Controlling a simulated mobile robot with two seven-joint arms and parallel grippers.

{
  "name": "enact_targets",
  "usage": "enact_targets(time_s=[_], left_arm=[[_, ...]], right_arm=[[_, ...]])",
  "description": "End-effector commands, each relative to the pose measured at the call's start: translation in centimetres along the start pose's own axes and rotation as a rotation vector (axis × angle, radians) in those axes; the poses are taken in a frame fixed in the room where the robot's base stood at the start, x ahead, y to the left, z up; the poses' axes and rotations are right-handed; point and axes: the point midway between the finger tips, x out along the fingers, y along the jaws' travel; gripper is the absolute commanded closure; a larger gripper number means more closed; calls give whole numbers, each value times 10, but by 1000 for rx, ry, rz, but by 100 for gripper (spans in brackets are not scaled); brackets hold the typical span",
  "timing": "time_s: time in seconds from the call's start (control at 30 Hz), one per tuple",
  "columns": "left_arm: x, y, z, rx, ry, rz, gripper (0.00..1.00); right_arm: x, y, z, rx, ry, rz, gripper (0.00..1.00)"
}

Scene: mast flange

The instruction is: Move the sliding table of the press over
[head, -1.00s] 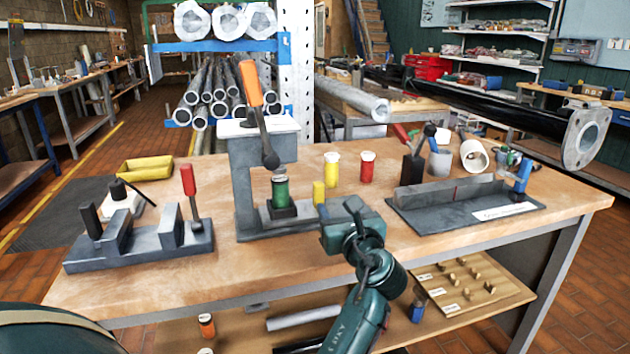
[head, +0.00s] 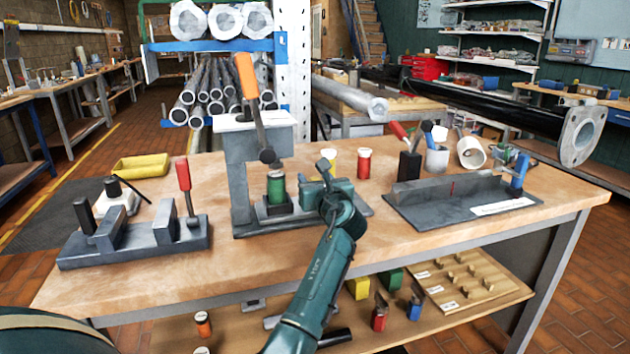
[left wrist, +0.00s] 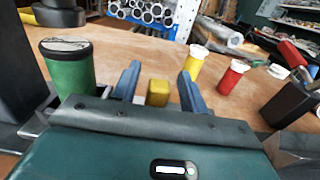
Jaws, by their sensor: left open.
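The press (head: 240,175) stands mid-bench, a grey frame with an orange-handled lever (head: 250,95). A green cylinder (head: 276,188) sits in a dark holder at its base, below the lever's lower end; the cylinder also shows at left in the left wrist view (left wrist: 68,72). My left gripper (head: 325,178) is just right of the cylinder, over the press base. In the left wrist view its two blue fingers are open, with a small yellow block (left wrist: 157,93) in the gap between them. I cannot tell whether they touch it.
Red (head: 364,163) and yellow (head: 328,161) white-capped containers stand behind the gripper. A grey fixture with a red handle (head: 184,175) is at left, a dark angled plate (head: 465,205) at right. Bare bench top (head: 230,262) lies in front of the press.

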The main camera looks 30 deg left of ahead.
Motion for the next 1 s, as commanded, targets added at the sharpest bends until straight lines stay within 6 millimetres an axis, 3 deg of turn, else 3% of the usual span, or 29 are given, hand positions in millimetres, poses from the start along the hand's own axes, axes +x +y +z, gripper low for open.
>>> enact_targets(time_s=[0.13,0.67,1.0], left_arm=[[0,0,0,0,0,0,57],[0,0,0,0,0,0,100],[0,-2,0,1,1,0,100]], right_arm=[[-1,0,-1,0,1,0,64],[-2,0,1,1,-5,-1,64],[-2,-1,1,1,-11,-2,64]])
